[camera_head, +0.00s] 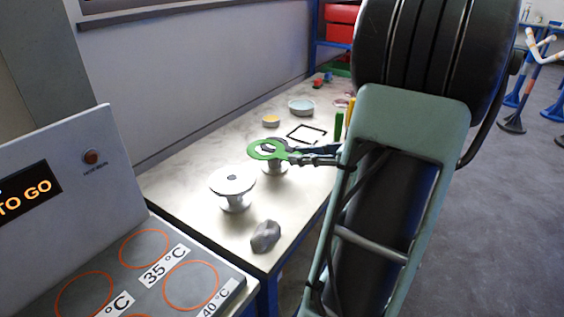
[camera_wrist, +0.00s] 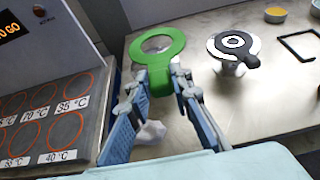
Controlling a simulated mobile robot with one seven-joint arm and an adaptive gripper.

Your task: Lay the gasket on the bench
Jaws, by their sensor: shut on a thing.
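My gripper (camera_head: 292,154) is shut on the tab of a flat green ring, the gasket (camera_head: 257,153), and holds it out over the bench (camera_head: 190,195). In the wrist view the gripper (camera_wrist: 160,88) pinches the tab of the green gasket (camera_wrist: 137,50), whose hole shows a pale surface below. The ring looks roughly level and above the bench. A white flanged vessel (camera_head: 232,182) stands in front of it in the head view. A second flanged vessel (camera_head: 273,168) is partly hidden behind the gasket; in the wrist view a black tabbed ring (camera_wrist: 252,60) lies on its top.
A grey rock (camera_head: 265,236) lies near the bench's front edge. A black square frame (camera_head: 307,134), a yellow-topped dish (camera_head: 271,120) and a pale blue dish (camera_head: 301,107) sit farther back. A hotplate panel (camera_head: 165,275) adjoins at the left. Bare bench shows between these things.

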